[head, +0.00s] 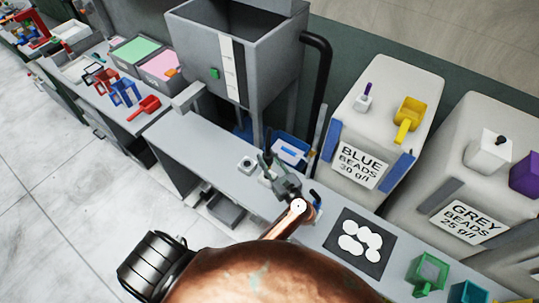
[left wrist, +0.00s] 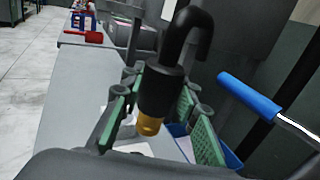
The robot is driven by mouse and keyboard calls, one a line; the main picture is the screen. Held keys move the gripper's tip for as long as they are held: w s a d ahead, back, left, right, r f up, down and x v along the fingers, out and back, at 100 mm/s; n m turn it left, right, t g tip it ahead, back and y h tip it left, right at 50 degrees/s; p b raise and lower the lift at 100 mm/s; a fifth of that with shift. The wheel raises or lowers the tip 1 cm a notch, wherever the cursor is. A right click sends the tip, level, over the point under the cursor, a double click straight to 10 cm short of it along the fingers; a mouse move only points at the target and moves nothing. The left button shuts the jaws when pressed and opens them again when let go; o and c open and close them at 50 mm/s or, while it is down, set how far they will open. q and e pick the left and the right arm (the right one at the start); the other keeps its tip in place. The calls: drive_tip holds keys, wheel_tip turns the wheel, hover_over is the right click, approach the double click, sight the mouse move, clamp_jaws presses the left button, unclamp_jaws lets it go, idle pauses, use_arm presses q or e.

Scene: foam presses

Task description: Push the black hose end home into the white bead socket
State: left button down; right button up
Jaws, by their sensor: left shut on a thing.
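My left gripper (head: 268,163) is over the grey bench in the head view. In the left wrist view its green-padded fingers (left wrist: 153,112) are shut on the black hose end (left wrist: 163,88), which has a brass-coloured tip (left wrist: 149,126) pointing down and clear of the fingers' view. The hose bends in a hook above it. A small pale block with a dark round opening (head: 247,164), which looks like the white bead socket, sits on the bench just left of the gripper in the head view. The tip and the block look apart. My right gripper is not in view.
A grey hopper (head: 215,75) with a black pipe (head: 322,60) stands behind the bench. A blue tray (head: 303,163) is beside the gripper. A dark mat (head: 337,238) with white discs lies right. Bead sacks (head: 420,80) stand behind. Bench left of the block is clear.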

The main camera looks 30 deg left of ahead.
sight(269, 167)
use_arm(q)
drive_tip(key=shift+a, duration=0.1)
drive_tip(key=shift+f, duration=0.1)
drive_tip(key=shift+f+b, duration=0.75)
drive_tip(key=shift+f, duration=0.3)
drive_tip(key=shift+f+b, duration=0.55)
drive_tip(key=shift+f, duration=0.25)
drive_tip(key=shift+f+b, duration=0.4)
drive_tip(key=shift+f, duration=0.55)
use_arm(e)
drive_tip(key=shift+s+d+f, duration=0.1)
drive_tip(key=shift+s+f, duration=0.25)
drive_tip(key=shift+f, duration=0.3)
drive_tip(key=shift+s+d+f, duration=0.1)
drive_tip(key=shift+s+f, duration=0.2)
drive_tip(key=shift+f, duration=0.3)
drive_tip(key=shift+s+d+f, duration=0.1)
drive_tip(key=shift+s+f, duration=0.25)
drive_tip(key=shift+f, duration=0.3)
use_arm(q)
drive_tip(key=shift+s+b, duration=0.1)
drive_tip(key=shift+b, duration=0.25)
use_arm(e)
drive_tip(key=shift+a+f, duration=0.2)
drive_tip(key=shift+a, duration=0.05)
use_arm(q)
drive_tip(key=shift+b, duration=0.35)
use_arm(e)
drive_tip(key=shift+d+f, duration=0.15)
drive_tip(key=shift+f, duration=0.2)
